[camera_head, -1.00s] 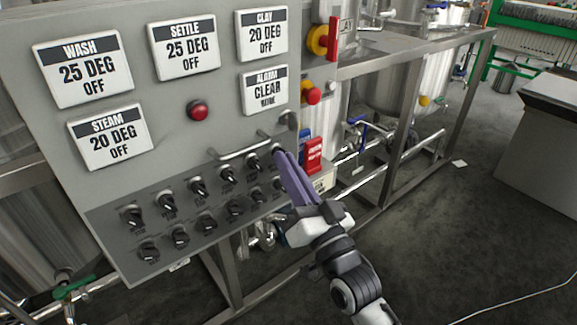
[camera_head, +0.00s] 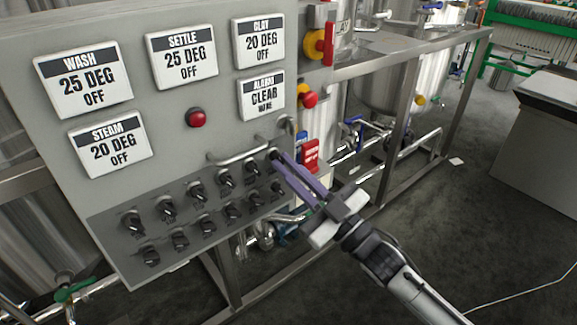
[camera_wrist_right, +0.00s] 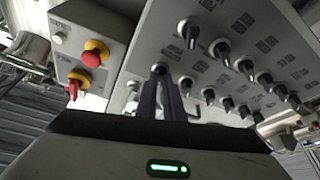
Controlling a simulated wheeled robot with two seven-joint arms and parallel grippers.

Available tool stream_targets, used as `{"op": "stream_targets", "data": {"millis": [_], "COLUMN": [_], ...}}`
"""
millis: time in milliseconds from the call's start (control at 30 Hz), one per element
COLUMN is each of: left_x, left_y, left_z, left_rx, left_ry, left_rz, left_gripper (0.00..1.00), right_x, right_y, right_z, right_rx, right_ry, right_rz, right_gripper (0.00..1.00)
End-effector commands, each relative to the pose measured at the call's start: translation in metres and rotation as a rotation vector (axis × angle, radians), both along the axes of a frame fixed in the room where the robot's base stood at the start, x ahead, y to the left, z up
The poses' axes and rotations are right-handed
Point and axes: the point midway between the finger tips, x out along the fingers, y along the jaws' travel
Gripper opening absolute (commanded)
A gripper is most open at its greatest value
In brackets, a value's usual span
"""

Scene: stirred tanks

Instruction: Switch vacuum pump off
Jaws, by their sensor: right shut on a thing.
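A grey control panel (camera_head: 215,132) carries two rows of black rotary knobs on a dark lower strip. My right gripper (camera_head: 278,160) reaches in from the lower right. Its two purple fingers are closed around the knob at the right end of the upper row (camera_head: 274,153). In the right wrist view the fingers (camera_wrist_right: 159,75) point at that knob and partly hide it. The small knob labels are too blurred to read, so I cannot tell which one is for the vacuum pump. My left gripper is not in view.
A metal handle bar (camera_head: 238,153) sticks out just above the upper knobs. A red lamp (camera_head: 196,117), display plates and a red emergency button (camera_head: 308,99) are nearby. Neighbouring knobs (camera_head: 251,167) sit close to the fingers. Open floor lies to the right.

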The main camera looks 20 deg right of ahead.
Motion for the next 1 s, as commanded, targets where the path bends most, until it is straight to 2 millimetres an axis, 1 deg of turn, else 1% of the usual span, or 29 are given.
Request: {"op": "stream_targets", "data": {"millis": [33,200,400,933,967,1000], "left_x": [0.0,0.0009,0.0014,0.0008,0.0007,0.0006], "left_y": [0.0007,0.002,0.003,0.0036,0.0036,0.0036], "left_z": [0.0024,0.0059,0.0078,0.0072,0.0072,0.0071], "left_rx": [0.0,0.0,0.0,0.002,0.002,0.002], "left_ry": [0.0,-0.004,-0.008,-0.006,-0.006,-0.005], "left_rz": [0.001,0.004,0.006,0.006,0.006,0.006], "left_gripper": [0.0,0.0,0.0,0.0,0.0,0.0], "right_x": [0.0011,0.0013,0.0015,0.0016,0.0016,0.0015], "right_y": [-0.0012,-0.0016,-0.0021,-0.0022,-0.0021,-0.002], "right_z": [0.0045,0.0048,0.0047,0.0049,0.005,0.0049], "right_rx": [-0.031,-0.112,-0.165,-0.184,-0.184,-0.184], "right_ry": [-0.016,-0.047,-0.066,-0.075,-0.075,-0.074], "right_rz": [-0.001,-0.001,-0.001,-0.003,-0.003,-0.002], "right_gripper": [0.0,0.0,0.0,0.0,0.13,0.2]}}
